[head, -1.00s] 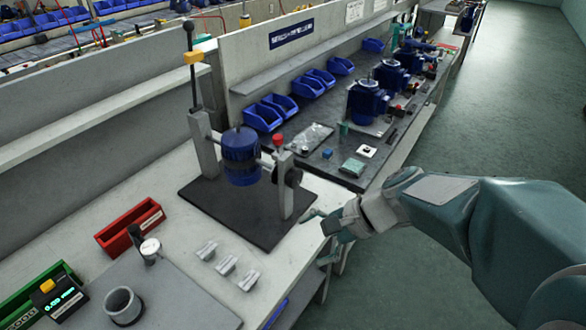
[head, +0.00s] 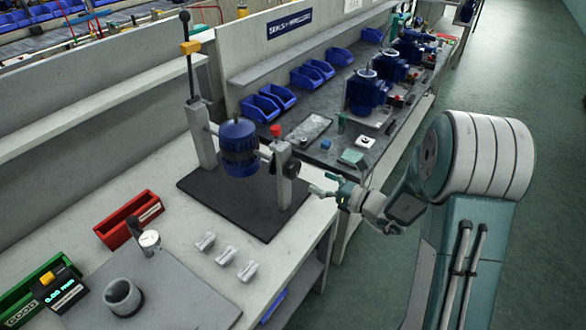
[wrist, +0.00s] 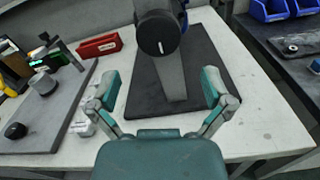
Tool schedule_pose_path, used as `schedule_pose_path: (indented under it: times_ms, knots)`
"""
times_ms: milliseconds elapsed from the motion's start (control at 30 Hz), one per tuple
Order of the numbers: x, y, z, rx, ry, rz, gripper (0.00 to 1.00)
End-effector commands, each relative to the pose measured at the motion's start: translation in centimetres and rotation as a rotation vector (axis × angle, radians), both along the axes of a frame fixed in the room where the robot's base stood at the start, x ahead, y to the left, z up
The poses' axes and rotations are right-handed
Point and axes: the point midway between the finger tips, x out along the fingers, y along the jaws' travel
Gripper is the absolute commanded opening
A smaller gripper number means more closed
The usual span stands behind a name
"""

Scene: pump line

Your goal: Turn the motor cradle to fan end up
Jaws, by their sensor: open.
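The motor cradle is a two-post stand on a dark base plate (head: 215,200). A blue motor (head: 238,146) hangs upright between its posts. A tall lever with a yellow block (head: 190,48) rises above the left post. A red knob (head: 276,131) tops the right post, and a dark round handwheel (head: 292,168) sits on that post's outer side. In the wrist view the handwheel (wrist: 158,34) faces me with a white mark on it. My gripper (head: 325,185) is open and empty, just right of the handwheel and apart from it. In the wrist view its fingers (wrist: 160,98) spread below the handwheel.
A red bin (head: 128,220), a green bin, a gauge and several small metal parts lie on the bench at left and front. A second bench at right holds blue bins (head: 275,100) and more blue motors (head: 367,92). Open floor lies to the right.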

Motion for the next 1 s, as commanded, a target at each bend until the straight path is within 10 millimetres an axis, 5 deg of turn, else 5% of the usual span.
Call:
schedule_pose_path:
  times_ms: [400, 800, 833, 1000]
  knots:
    - [4.4, 5.8, 0.0, -0.001, 0.0, 0.005, 1.0]
    - [5.1, 6.6, 0.0, -0.003, 0.0, 0.001, 1.0]
    - [5.1, 6.6, 0.0, -0.003, 0.0, 0.001, 0.96]
    - [5.1, 6.5, 0.0, -0.003, 0.0, 0.001, 0.2]
